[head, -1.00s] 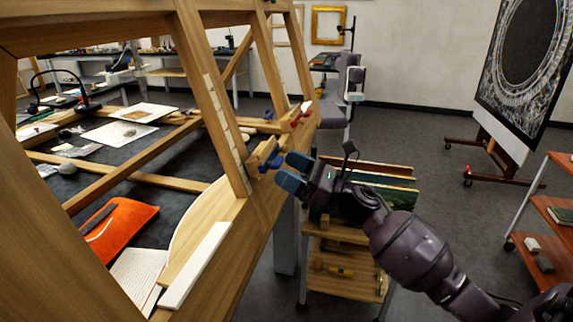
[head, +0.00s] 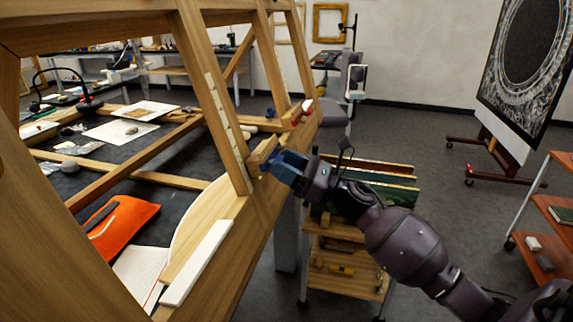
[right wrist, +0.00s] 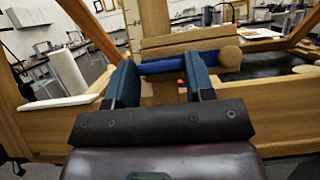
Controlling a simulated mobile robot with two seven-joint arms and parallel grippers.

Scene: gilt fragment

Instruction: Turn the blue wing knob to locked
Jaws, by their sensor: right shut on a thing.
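The blue wing knob (right wrist: 165,67) sits on the wooden frame (head: 232,122). In the right wrist view it shows as a blue bar lying nearly level between my fingers. My right gripper (head: 272,165) has its dark blue fingers at the knob, one on each side, and is shut on it; it also shows in the right wrist view (right wrist: 161,70). In the head view the fingers hide most of the knob. A small orange spot (right wrist: 180,82) shows just below the knob. My left gripper is not in view.
A red knob (head: 303,110) sits farther along the same frame. A wooden cart (head: 340,237) stands below my right arm. An orange cushion (head: 122,225) and papers lie on the dark table inside the frame. An easel with a dark picture (head: 520,75) stands at the right.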

